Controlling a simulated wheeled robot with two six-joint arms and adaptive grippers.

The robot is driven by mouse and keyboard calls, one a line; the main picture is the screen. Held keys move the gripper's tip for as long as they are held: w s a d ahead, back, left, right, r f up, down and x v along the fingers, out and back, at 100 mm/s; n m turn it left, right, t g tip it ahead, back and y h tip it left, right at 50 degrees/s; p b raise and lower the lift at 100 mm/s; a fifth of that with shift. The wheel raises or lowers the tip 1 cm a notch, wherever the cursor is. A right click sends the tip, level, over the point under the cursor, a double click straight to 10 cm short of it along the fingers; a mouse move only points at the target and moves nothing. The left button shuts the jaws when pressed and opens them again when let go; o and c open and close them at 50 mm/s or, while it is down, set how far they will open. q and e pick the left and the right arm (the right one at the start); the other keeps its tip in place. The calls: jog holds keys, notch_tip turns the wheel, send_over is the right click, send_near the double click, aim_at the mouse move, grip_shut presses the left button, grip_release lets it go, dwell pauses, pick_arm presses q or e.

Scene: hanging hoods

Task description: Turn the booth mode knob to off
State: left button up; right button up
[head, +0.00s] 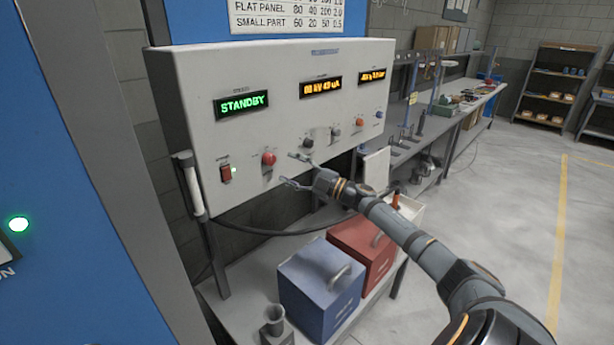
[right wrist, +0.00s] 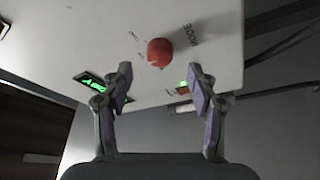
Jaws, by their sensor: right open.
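The booth mode knob is the round red knob (head: 269,159) at the lower left of the grey control panel (head: 220,145). In the right wrist view the red knob (right wrist: 159,52) has the label MODE beside it; its pointer setting is too small to read. A green display (head: 241,104) above it reads STANDBY. My right gripper (head: 289,170) is open and empty, just right of the knob in the head view. In the right wrist view its fingers (right wrist: 160,78) are spread, with the knob ahead between their lines and apart from them. My left gripper is not in view.
A blue box (head: 318,285) and a red box (head: 362,252) stand on the shelf below. A cable hangs under the panel.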

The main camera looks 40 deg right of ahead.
jog(key=v, duration=0.6)
jog(key=shift+s, duration=0.35)
jog(key=shift+d+f, duration=0.1)
